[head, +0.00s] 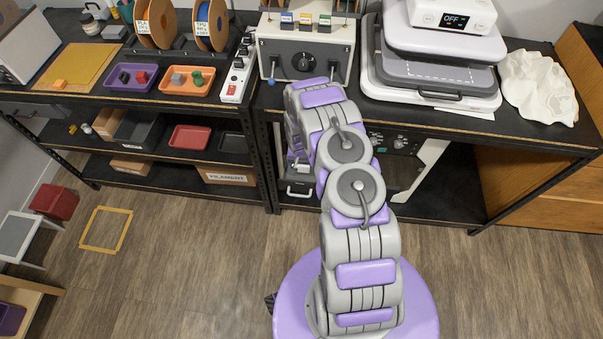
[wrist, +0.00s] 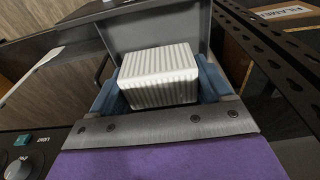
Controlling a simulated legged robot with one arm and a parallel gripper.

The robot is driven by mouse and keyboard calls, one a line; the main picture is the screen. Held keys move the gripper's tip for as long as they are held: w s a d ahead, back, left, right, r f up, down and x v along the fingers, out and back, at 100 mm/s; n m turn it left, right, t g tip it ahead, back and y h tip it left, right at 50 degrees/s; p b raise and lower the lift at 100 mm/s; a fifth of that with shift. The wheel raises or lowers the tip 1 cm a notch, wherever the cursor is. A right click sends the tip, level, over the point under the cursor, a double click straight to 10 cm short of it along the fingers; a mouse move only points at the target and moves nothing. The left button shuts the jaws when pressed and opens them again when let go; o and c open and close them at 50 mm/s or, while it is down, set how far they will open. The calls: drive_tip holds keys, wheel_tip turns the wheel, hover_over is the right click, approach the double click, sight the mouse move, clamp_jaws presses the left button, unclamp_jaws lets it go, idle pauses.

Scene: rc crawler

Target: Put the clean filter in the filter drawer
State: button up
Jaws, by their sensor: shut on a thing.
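The clean filter, a white pleated block (wrist: 160,72), sits between the blue-grey fingers of my gripper (wrist: 158,88) in the wrist view. The gripper is shut on it. A grey tray-like part (wrist: 150,30) lies just beyond the filter; it may be the filter drawer, but I cannot tell whether the filter touches it or is inside. A pale front with a handle (head: 300,188) shows low beside the arm there.
A dark panel with a knob (wrist: 20,168) and teal button (wrist: 23,139) is close at the left in the wrist view. A black perforated shelf post (wrist: 275,50) is close at the right. The bench (head: 450,125) overhangs the arm's reach.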

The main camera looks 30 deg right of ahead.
hover_over(302, 175)
drive_tip(key=f, duration=0.4)
drive_tip(key=shift+s+a+f+b, duration=0.1)
drive_tip(key=shift+s+f+b, duration=0.05)
drive_tip(key=shift+s+b, duration=0.25)
wheel_tip(302, 175, down, 3)
drive_tip(key=shift+w+f+b, duration=0.1)
drive_tip(key=shift+f+b, duration=0.05)
drive_tip(key=shift+b, duration=0.3)
drive_tip(key=shift+w, duration=0.1)
drive_tip(key=o, duration=1.1)
